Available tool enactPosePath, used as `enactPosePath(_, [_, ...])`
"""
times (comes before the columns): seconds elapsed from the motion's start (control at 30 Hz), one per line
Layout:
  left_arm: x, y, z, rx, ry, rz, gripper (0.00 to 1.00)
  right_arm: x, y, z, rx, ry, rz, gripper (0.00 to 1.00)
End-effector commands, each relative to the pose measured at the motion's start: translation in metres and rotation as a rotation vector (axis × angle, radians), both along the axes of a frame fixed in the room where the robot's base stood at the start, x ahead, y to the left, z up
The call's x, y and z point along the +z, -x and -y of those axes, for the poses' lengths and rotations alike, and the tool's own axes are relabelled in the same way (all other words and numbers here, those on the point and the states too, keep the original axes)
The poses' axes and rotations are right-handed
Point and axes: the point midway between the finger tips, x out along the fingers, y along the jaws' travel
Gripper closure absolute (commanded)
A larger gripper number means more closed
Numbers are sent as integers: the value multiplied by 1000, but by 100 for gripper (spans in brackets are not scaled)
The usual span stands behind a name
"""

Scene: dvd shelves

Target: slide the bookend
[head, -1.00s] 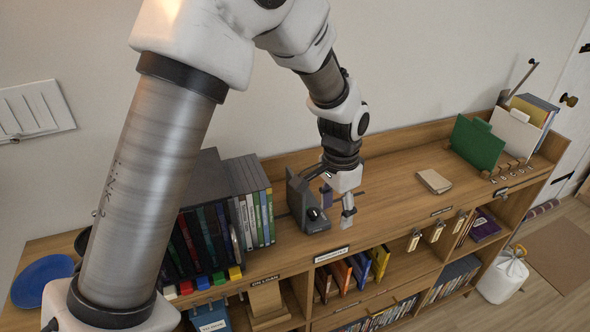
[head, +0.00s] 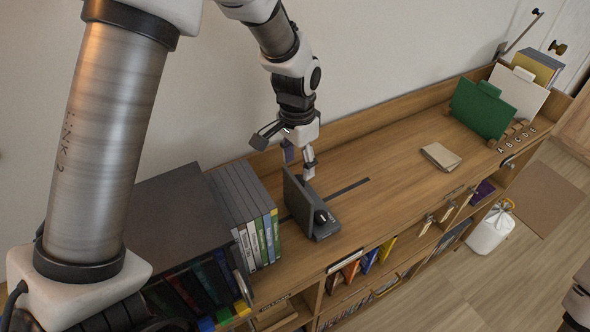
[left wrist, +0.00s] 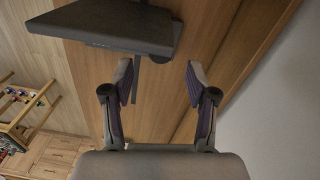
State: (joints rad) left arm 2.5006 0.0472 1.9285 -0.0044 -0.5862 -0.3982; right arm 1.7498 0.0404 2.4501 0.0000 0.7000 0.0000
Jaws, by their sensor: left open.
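The dark grey bookend (head: 324,226) stands on the wooden shelf top, its upright plate facing a row of grey DVD cases (head: 246,214) on its left. A narrow gap separates them. My left gripper (head: 298,166) is open and empty, just behind the bookend on the wall side. In the left wrist view the bookend (left wrist: 120,28) lies beyond the fingertips to the upper left. The open fingers (left wrist: 160,78) have bare wood between them and are not around it. I cannot tell whether a finger touches the bookend.
A dark strip (head: 347,187) runs along the shelf top right of the bookend. A green divider (head: 482,108) stands at the far right. A large dark box (head: 170,215) stands left of the cases.

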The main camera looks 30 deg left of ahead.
Motion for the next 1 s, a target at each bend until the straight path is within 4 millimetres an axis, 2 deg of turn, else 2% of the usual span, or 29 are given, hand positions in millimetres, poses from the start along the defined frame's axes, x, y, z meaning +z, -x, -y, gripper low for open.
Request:
enactPosePath(0.1, [-23, 2, 1, 0, 0, -6, 42, 8, 0, 0, 0, 0, 0, 60])
enactPosePath(0.23, [-43, 2, 1, 0, 0, -4, 42, 12, 0, 0, 0, 0, 0, 60])
enactPosePath(0.33, [-50, 1, 2, 0, 1, -1, 42, 13, 0, 0, 1, 0, 1, 60])
enactPosePath(0.53, [-51, 1, 2, 0, 0, 0, 42, 12, 0, 0, 1, 0, 0, 60])
enactPosePath(0.57, [-51, 1, 2, 0, 0, 0, 49, 12, 0, 0, 0, 0, 0, 60])
enactPosePath(0.7, [-51, 1, 2, 0, 0, 0, 99, 12, 0, 0, 0, 0, 0, 60])
enactPosePath(1.0, [-52, 1, 2, 0, 0, -3, 100, 12, 0, 0, 0, 0, 0, 60])
